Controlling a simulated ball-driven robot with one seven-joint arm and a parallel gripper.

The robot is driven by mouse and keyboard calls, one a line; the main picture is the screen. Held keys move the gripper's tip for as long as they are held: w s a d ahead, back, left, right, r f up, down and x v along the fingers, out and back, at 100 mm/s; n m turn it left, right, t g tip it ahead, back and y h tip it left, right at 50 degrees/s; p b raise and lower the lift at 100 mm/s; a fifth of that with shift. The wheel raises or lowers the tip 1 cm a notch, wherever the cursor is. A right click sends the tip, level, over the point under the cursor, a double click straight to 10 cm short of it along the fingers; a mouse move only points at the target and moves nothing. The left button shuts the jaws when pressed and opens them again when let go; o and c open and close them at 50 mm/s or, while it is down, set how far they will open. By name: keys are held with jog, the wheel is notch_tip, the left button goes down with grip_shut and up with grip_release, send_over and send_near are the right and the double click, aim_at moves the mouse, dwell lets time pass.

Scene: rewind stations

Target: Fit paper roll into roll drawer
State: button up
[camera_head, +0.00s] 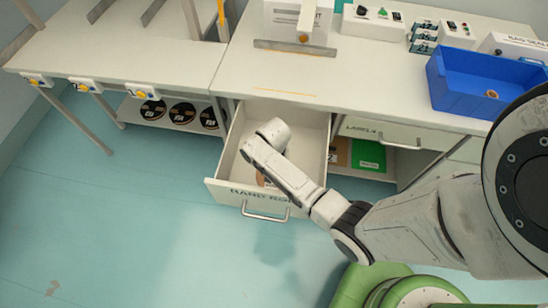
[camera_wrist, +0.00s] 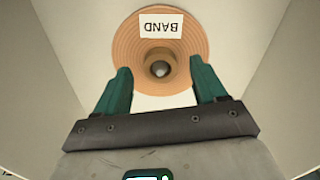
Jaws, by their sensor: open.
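The paper roll (camera_wrist: 125,45) is tan-orange with a round core hole and a white label reading BAND. It lies flat on the floor of the open roll drawer (camera_head: 309,122). Only a sliver of the roll (camera_head: 261,180) shows beside my arm in the head view. My gripper (camera_wrist: 160,70) is open and empty, with its green fingertips on either side of the core hole in the wrist view, overlapping the roll's lower edge. I cannot tell the height between fingertips and roll. In the head view my arm hides the gripper.
A blue bin (camera_head: 470,98) stands on the white worktop (camera_head: 345,77), right of the drawer. A closed labels drawer (camera_head: 382,131) is right of the open one, above a shelf with a green box (camera_head: 368,157). Dark rolls (camera_head: 183,115) sit on the left shelf. Floor at left is clear.

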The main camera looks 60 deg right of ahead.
notch_tip(320, 180, up, 10)
jog(key=shift+p, duration=0.3)
dwell(0.5)
